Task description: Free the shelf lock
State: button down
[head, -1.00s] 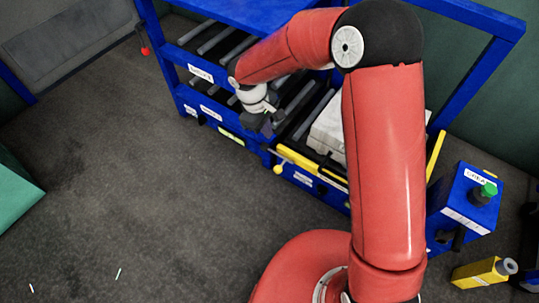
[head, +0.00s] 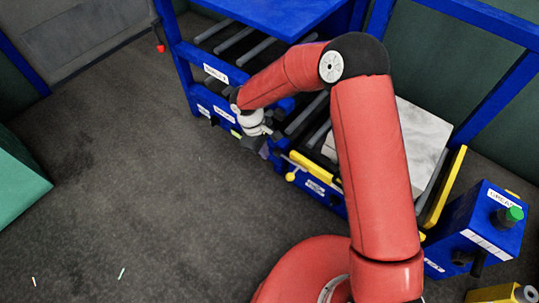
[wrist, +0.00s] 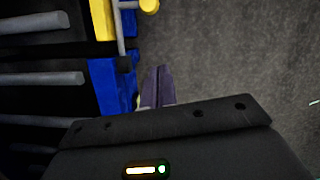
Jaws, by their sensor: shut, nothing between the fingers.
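A yellow bar (head: 315,168) with a round yellow knob (head: 291,177) sits on the front of the blue roller rack, below the white slab. I cannot tell for sure that this is the shelf lock. In the wrist view the knob (wrist: 149,5) shows at the top edge on a grey rod, beside a yellow block (wrist: 102,18). My gripper (head: 255,146) is in front of the rack, left of the knob and apart from it. In the wrist view its fingertips (wrist: 159,70) are together and empty, over the floor just right of a blue rack part (wrist: 112,88).
The blue rack (head: 325,196) has rollers on several levels and holds a white marbled slab (head: 418,135). A blue box with a green button (head: 514,214) stands at right. A green block (head: 18,185) is at far left.

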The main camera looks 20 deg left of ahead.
aim_at(290, 176)
jog(key=s+d+f+b, duration=0.1)
jog(key=d+f, duration=0.5)
jog(key=f, duration=0.1)
jog(key=shift+s, duration=0.1)
jog(key=shift+s+d+b, duration=0.15)
jog(key=shift+s+d, duration=0.2)
jog(key=shift+d, duration=0.45)
jog(key=shift+s+d+b, duration=0.15)
jog(key=shift+s+d, duration=0.15)
jog(key=shift+d, duration=0.45)
jog(key=shift+s+d+b, duration=0.15)
jog(key=shift+s+d, duration=0.2)
jog(key=shift+d, duration=0.45)
